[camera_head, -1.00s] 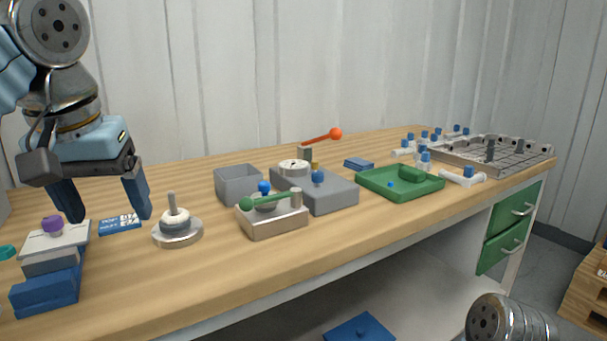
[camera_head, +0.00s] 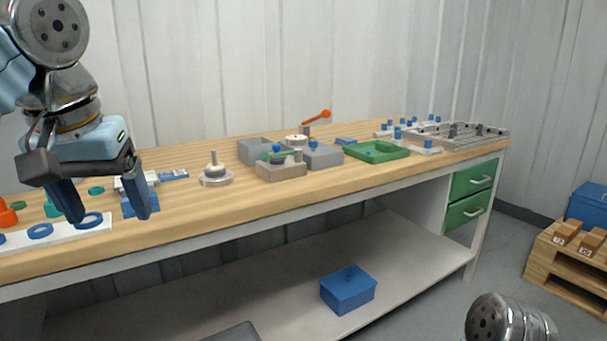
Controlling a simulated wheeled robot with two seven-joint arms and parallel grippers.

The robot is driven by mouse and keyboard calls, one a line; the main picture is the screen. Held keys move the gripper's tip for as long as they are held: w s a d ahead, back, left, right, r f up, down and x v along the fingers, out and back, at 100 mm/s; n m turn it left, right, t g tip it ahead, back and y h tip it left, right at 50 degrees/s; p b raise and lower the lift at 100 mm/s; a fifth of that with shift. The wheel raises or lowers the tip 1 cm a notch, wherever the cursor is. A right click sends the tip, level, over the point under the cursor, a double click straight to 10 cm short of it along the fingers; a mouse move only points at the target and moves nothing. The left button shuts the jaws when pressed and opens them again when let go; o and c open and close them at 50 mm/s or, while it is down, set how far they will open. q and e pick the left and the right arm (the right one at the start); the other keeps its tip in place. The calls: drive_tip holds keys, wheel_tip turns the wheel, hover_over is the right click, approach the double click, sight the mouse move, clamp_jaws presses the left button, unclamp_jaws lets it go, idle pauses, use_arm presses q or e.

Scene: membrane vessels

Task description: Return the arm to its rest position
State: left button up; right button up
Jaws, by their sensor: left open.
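My left gripper (camera_head: 103,213) hangs at the left of the head view with its fingers pointing down. It is open, and nothing shows between its fingertips. It appears in front of the workbench (camera_head: 230,215), over the bench's left end in the picture. A blue block with a pale top (camera_head: 140,202) is partly hidden behind the gripper's right finger. Part of my right arm (camera_head: 505,320) shows at the bottom right edge; its gripper is out of view.
A white strip with blue rings (camera_head: 70,232) lies near the bench's front left. A spindle on a round base (camera_head: 215,175), grey fixtures (camera_head: 282,170), a green tray (camera_head: 375,151) and a metal grid tray (camera_head: 460,136) stand further right. A blue box (camera_head: 348,288) sits on the lower shelf.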

use_arm(q)
drive_tip(key=w+d+f+m+h, duration=0.1)
drive_tip(key=w+d+f, duration=0.2)
drive_tip(key=w+f, duration=0.4)
drive_tip(key=w+d+f+m, duration=0.1)
drive_tip(key=w+d+f, duration=0.2)
drive_tip(key=w+f, duration=0.35)
drive_tip(key=w+d+f+m+g+h, duration=0.1)
drive_tip(key=d+f, duration=0.2)
drive_tip(key=f, duration=0.9)
drive_tip(key=w+d+f+g+h, duration=0.1)
drive_tip(key=d+f, duration=0.2)
drive_tip(key=f, duration=1)
drive_tip(key=s+d+f+h, duration=0.2)
drive_tip(key=s+f, duration=0.1)
drive_tip(key=f, duration=0.9)
drive_tip(key=s+f+n, duration=0.2)
drive_tip(key=s+f, duration=1.6)
drive_tip(key=s, duration=0.1)
drive_tip(key=shift+s+n+g, duration=0.35)
drive_tip(key=shift+n+g, duration=0.05)
drive_tip(key=shift+a+f, duration=0.1)
